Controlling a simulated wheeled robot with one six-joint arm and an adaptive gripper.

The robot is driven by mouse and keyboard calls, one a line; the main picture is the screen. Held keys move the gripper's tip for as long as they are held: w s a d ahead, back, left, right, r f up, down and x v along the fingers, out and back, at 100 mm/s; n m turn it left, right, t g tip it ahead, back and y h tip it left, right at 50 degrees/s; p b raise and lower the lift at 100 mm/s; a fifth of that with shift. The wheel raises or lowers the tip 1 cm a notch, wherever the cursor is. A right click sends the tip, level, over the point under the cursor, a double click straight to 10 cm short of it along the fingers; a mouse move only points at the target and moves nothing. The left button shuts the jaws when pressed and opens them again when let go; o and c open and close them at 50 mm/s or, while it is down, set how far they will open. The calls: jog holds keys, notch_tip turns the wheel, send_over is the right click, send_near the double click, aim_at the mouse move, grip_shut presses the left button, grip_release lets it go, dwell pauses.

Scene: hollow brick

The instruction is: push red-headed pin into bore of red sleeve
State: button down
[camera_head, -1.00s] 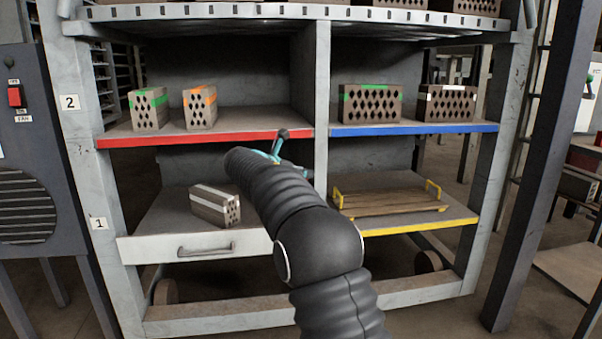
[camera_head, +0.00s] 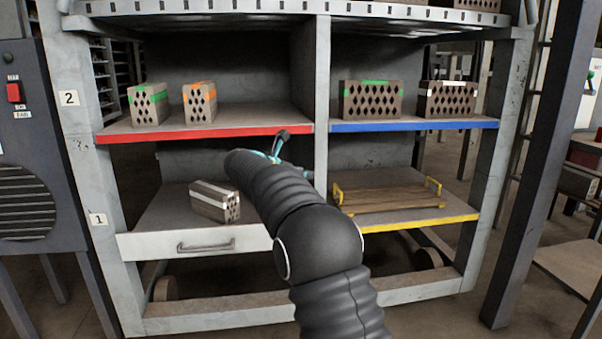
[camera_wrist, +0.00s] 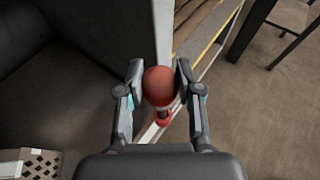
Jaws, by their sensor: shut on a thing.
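In the wrist view my gripper (camera_wrist: 160,80) is shut on the red-headed pin (camera_wrist: 158,86), with the round red head between the two fingertips. Below the head a grey band shows, and under it a smaller red piece (camera_wrist: 164,117), which may be the red sleeve. I cannot tell how the pin sits relative to a bore, as the head hides it. In the head view my gripper (camera_head: 275,148) is mostly hidden behind my arm, at the shelf unit's middle post, and neither pin nor sleeve can be made out there.
A hollow brick with a white band (camera_head: 214,202) lies on the lower left shelf. Bricks stand on the red-edged shelf (camera_head: 210,133) and the blue-edged shelf (camera_head: 420,126). A wooden tray with yellow handles (camera_head: 388,199) is at lower right. The middle post (camera_head: 321,90) is close to my gripper.

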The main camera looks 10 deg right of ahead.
jog(key=shift+f+b, duration=1.15)
jog(key=shift+f, duration=1.75)
dwell(0.9)
jog(key=c, duration=0.7)
grip_release()
jog(key=v, duration=1.2)
